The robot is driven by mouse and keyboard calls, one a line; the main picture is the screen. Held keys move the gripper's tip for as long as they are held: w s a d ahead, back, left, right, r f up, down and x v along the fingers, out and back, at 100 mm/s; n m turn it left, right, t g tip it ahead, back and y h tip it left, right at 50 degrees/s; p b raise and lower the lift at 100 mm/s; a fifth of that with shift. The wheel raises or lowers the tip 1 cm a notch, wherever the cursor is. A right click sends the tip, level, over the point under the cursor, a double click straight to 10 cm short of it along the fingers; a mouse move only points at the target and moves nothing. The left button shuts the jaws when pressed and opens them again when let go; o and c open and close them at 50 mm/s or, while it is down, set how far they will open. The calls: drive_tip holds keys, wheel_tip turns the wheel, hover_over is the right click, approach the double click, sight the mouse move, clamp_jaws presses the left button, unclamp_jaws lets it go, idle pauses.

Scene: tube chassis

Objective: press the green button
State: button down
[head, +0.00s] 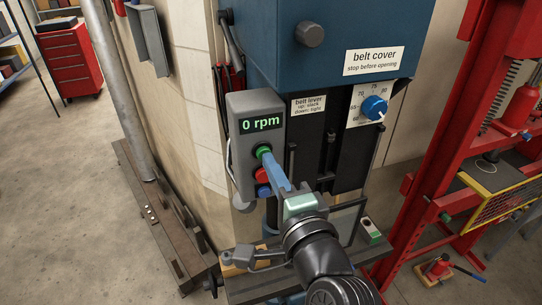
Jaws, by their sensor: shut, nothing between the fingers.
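The green button (263,151) is on the front of a grey control box (241,165), just under its display (262,124), which reads "0 rpm". A red button (261,174) and a blue button (263,190) sit below it in a column. My gripper (267,158) is shut and empty, its blue fingers reaching up and left to the green button. The fingertips overlap the button's lower right edge in the picture; I cannot tell whether they touch it.
A blue belt cover (345,35) stands above right of the box, with a blue dial (375,107) below it. A drill table (260,290) lies under my arm. A red press frame (445,150) stands at the right. Floor is open at the left.

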drive_tip(key=shift+w+a, duration=0.1)
drive_tip(key=shift+w, duration=0.15)
